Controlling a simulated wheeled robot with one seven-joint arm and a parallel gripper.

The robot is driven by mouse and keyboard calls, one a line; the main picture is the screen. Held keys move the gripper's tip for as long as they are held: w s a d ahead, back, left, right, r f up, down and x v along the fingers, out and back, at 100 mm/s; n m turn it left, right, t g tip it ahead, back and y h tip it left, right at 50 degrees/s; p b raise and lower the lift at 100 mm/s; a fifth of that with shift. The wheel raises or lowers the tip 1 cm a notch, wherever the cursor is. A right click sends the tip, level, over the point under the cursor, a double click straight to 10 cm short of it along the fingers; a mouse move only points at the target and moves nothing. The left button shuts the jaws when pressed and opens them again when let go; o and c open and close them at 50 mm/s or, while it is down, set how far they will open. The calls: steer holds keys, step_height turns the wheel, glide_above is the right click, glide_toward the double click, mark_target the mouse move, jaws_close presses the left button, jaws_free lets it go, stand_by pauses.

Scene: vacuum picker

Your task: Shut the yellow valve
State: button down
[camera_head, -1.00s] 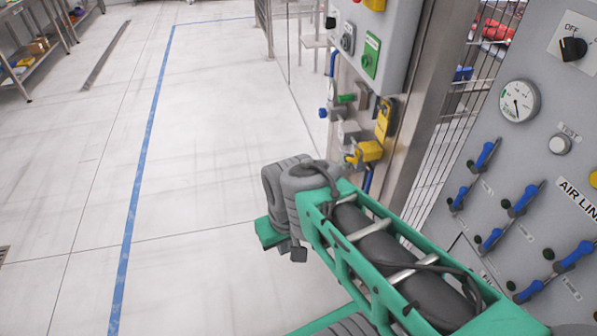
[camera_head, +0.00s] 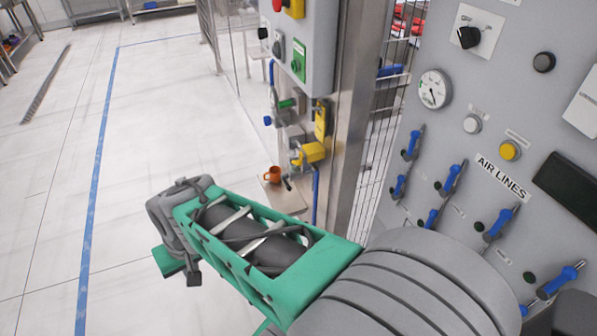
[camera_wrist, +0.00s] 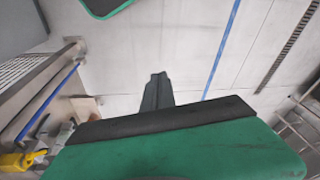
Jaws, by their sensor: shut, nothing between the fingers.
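The yellow valve (camera_head: 308,154) is on the pipework of the steel post, below the grey control box, in the head view. A yellow tag (camera_head: 321,118) hangs just above it. In the wrist view, the yellow part (camera_wrist: 18,161) shows at the lower left edge, partly cut off. My gripper (camera_wrist: 158,82) shows in the wrist view as dark fingers closed together, with nothing between them. It points over bare floor, to the side of the valve and apart from it. In the head view my arm's end is left of and below the valve; the fingertips are hard to make out.
The control box (camera_head: 305,35) has buttons and switches. The grey air-line panel (camera_head: 470,110) with blue-handled levers stands at right. The floor (camera_head: 150,130) at left is open.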

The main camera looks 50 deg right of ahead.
mark_target(297, 162)
steer(key=w+d+f+m+t+p, duration=0.1)
steer(key=w+d+f+m+t, duration=0.15)
steer(key=d+m, duration=0.5)
steer(key=w+d+f+m+t, duration=0.1)
steer(key=w+d+f+m, duration=0.25)
steer(key=d+m, duration=0.35)
steer(key=s+d+m+t+h, duration=0.2)
steer(key=s+d+m+h, duration=0.2)
steer(key=d+m, duration=0.8)
steer(key=s+d+f+m+t+h+p, duration=0.1)
steer(key=s+d+m+t+h, duration=0.2)
steer(key=s+d+m, duration=0.4)
steer(key=d+m+h, duration=0.1)
steer(key=d+m, duration=0.4)
steer(key=m, duration=0.3)
steer(key=shift+d+f, duration=0.2)
steer(key=shift+d, duration=0.15)
steer(key=shift+w, duration=0.15)
steer(key=w+d, duration=0.7)
steer(key=w, duration=0.2)
steer(key=shift+f+p, duration=0.3)
steer(key=shift+p, duration=0.05)
